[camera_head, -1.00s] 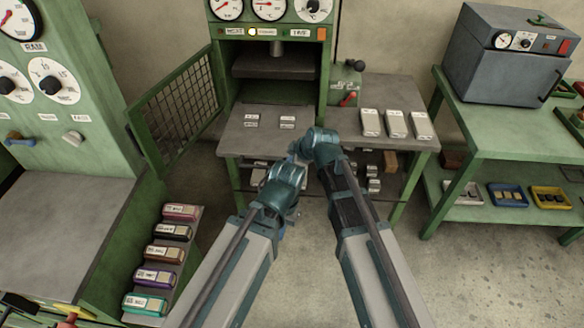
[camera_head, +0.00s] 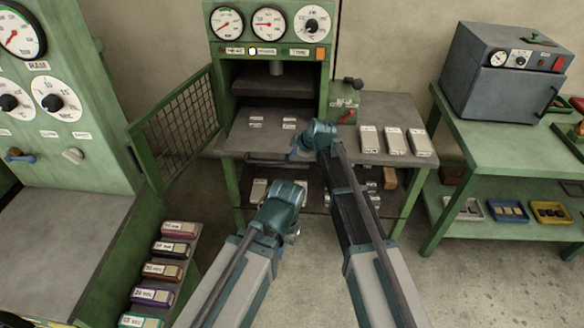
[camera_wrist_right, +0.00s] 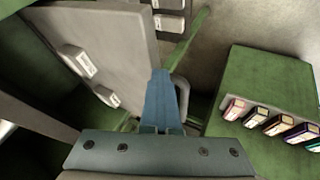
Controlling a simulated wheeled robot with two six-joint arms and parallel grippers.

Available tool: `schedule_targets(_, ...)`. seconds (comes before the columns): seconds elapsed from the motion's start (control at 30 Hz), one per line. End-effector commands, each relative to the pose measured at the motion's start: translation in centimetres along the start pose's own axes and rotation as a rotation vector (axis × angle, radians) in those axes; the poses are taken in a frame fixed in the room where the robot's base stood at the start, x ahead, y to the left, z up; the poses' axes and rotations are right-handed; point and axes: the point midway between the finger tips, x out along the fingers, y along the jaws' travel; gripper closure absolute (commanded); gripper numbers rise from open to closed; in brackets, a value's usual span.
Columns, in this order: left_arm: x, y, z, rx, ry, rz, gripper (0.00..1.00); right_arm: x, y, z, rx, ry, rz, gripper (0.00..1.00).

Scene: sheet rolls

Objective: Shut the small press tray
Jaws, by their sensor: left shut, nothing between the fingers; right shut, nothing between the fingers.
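The small press tray (camera_head: 275,137) is a grey plate standing out of the green press (camera_head: 225,75), with small white labels on it. A bar-like handle (camera_head: 265,161) shows under its front edge. My right gripper (camera_head: 300,153) is shut and empty at the tray's front right edge. In the right wrist view its shut blue fingers (camera_wrist_right: 163,98) lie beside the tray's edge (camera_wrist_right: 145,45) and close to a curved grey bar (camera_wrist_right: 184,90); I cannot tell whether they touch. My left gripper (camera_head: 272,212) is shut and empty, lower and apart from the tray. Its fingertips are mostly hidden.
The press's mesh door (camera_head: 180,120) stands open at the left. A shelf under the tray holds small blocks (camera_head: 259,190). Coloured labelled blocks (camera_head: 170,248) stand at lower left.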

Motion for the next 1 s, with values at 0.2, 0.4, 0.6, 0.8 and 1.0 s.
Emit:
schedule_targets(0.2,0.0,0.0,0.0,0.0,0.0,0.0,1.0,2.9,5.4,-0.1,0.0,0.0,0.002,1.0)
schedule_targets(0.4,0.0,0.0,0.0,0.0,0.0,0.0,1.0,4.5,8.4,-0.1,0.001,0.001,0.001,1.0)
schedule_targets(0.6,0.0,0.0,0.0,0.0,0.0,0.0,1.0,5.5,10.2,-0.1,0.0,0.001,0.0,1.0)
schedule_targets(0.8,0.0,0.0,0.0,0.0,0.0,0.0,1.0,5.8,10.8,-0.1,-0.001,0.001,0.001,1.0)
schedule_targets(1.0,0.0,0.0,0.0,0.0,0.0,0.0,1.0,5.9,11.1,-0.1,-0.001,0.002,0.005,1.0)
